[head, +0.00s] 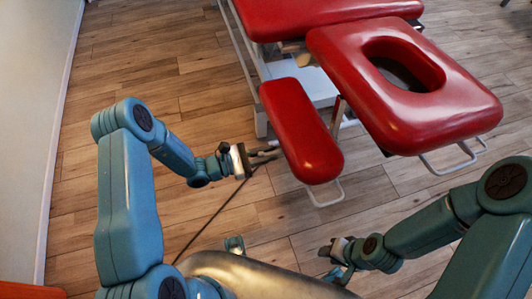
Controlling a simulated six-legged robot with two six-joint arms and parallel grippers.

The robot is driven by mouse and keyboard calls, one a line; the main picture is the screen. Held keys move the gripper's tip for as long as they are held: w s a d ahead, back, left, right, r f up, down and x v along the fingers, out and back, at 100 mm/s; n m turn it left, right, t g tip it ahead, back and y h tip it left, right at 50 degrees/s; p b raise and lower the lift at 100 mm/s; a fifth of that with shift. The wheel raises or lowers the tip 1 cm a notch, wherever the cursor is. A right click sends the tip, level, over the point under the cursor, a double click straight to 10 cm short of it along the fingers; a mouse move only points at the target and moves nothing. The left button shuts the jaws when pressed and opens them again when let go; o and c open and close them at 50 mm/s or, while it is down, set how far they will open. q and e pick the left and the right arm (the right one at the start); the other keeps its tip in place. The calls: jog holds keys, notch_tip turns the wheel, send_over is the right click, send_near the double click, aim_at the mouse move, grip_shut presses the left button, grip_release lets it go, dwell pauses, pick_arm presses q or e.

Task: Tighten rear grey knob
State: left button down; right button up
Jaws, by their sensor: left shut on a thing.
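The red massage table has a narrow red armrest pad (300,130) hanging at its left side, beside the face-hole section (440,105). My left gripper (268,154) reaches in from the left, with its dark fingers at the left edge of the pad. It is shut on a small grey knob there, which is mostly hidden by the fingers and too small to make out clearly. My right gripper (334,254) is low in the middle, away from the table. Its fingers are too small and dark to tell if they are open.
The table's white metal frame (262,95) stands behind the pad. A white metal loop (326,194) sticks out below the pad, and another (455,160) below the face-hole section. A dark cable (213,216) lies on the wooden floor (185,65), otherwise clear at left.

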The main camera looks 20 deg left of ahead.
pick_arm(q)
jog(key=m, duration=0.3)
jog(key=shift+s+m, duration=0.1)
jog(key=shift+m, duration=0.3)
jog(key=m, duration=0.3)
jog(key=shift+d+f+m+b, duration=0.1)
jog(key=shift+m+b, duration=0.2)
jog(key=m, duration=0.3)
jog(key=shift+s+f+m+b, duration=0.1)
jog(key=shift+m+b, duration=0.2)
jog(key=shift+b, duration=0.1)
jog(key=shift+s+f+m+b, duration=0.1)
jog(key=shift+m+b, duration=0.4)
jog(key=shift+m, duration=1.6)
jog(key=shift+d, duration=0.1)
jog(key=c, duration=1.1)
grip_release()
jog(key=shift+c, duration=0.2)
jog(key=shift+s+a, duration=0.15)
jog(key=shift+a, duration=0.35)
jog(key=p+v, duration=0.2)
jog(key=v, duration=1.3)
jog(key=shift+s, duration=0.25)
